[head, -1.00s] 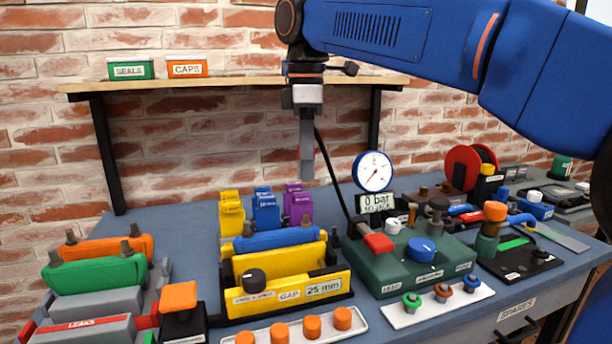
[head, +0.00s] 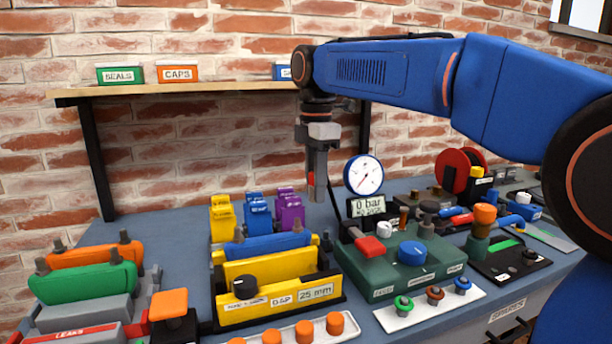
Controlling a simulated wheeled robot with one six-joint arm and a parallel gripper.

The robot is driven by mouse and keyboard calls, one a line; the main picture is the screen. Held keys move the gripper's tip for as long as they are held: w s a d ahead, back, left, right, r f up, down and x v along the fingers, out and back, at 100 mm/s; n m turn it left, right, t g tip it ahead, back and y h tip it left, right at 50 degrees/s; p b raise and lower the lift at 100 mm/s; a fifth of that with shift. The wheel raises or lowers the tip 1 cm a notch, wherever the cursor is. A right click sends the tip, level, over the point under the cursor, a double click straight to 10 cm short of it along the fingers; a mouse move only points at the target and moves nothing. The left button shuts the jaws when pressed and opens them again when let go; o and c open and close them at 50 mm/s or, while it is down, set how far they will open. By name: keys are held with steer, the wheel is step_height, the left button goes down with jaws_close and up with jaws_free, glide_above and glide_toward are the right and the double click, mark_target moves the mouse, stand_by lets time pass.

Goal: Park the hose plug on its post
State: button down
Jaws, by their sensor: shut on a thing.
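My gripper (head: 318,178) hangs fingers-down in front of the brick wall, above the bench and left of the round gauge. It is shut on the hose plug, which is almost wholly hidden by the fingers. A thin black hose (head: 333,198) runs from beside the fingers down towards the green pump unit (head: 385,277). Short upright posts stand behind the unit's blue knob, one copper-coloured (head: 403,216) and one dark (head: 427,228). I cannot tell which is the plug's post. The gripper is well above and left of them.
The gauge (head: 364,175) and a display (head: 367,207) reading 0 bar stand close right of my gripper. A shelf (head: 230,87) with small boxes is behind. Yellow, blue and purple blocks (head: 257,214) and a yellow gap fixture (head: 270,300) stand left of the unit.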

steer(key=w+d+f, duration=0.1)
steer(key=w+d+f+n, duration=0.1)
steer(key=w+f, duration=0.1)
steer(key=w+d+f+n, duration=0.1)
steer(key=shift+w+f, duration=0.15)
steer(key=shift+f, duration=0.2)
steer(key=shift+n, duration=0.3)
step_height(320, 180, down, 5)
steer(key=shift+w+d+r, duration=0.15)
steer(key=shift+r, duration=0.05)
steer(key=shift+f, duration=0.4)
steer(key=shift+f, duration=0.8)
steer(key=c, duration=1)
jaws_free()
steer(key=shift+c, duration=0.2)
steer(key=shift+c, duration=0.3)
steer(key=shift+o, duration=0.4)
step_height(320, 180, up, 8)
